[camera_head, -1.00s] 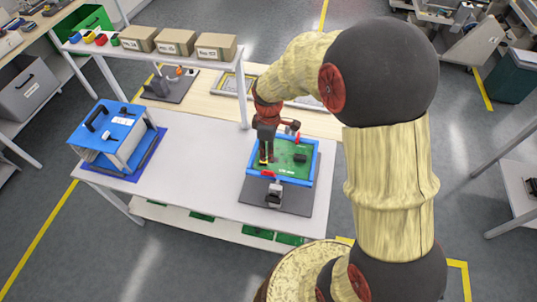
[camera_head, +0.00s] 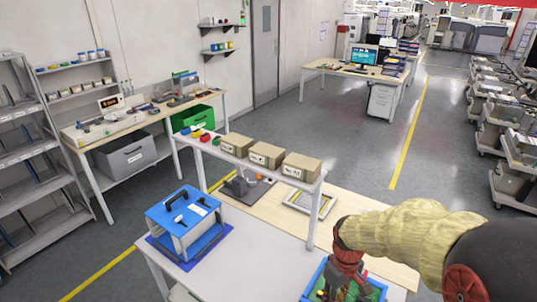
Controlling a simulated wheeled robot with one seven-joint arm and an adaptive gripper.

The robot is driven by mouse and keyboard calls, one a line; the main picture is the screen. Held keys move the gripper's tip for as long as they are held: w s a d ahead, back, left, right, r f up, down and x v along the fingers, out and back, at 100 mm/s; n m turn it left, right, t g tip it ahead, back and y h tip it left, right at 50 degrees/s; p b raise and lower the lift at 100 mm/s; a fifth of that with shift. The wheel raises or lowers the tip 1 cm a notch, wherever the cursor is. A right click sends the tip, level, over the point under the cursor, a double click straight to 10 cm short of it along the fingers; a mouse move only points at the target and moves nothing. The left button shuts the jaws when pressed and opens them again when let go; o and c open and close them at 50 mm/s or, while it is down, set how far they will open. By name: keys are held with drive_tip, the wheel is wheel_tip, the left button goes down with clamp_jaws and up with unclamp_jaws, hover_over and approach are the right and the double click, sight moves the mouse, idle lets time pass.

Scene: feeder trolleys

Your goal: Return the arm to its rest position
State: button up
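My arm (camera_head: 412,232) reaches in from the lower right, in a yellowish sleeve with black and red joints. My gripper (camera_head: 345,288) points down at the bottom edge of the view, over a blue-rimmed tray (camera_head: 313,284) with a green inside. The fingertips are cut off or hidden, so I cannot tell whether it is open or holds anything.
A blue box-like fixture (camera_head: 186,212) stands on the white table (camera_head: 262,258). A raised shelf (camera_head: 268,177) with several cardboard boxes (camera_head: 266,154) runs along its back, close to my arm. A shelving rack (camera_head: 30,150) stands left. Grey floor (camera_head: 360,150) lies open behind.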

drive_tip(key=s+r+m+t+b, duration=0.5)
drive_tip(key=s+r+b, duration=0.3)
drive_tip(key=s+b, duration=0.5)
drive_tip(key=shift+s+r+t, duration=0.3)
drive_tip(key=shift+s+t, duration=0.15)
drive_tip(key=shift+t, duration=0.25)
drive_tip(key=shift+r, duration=0.15)
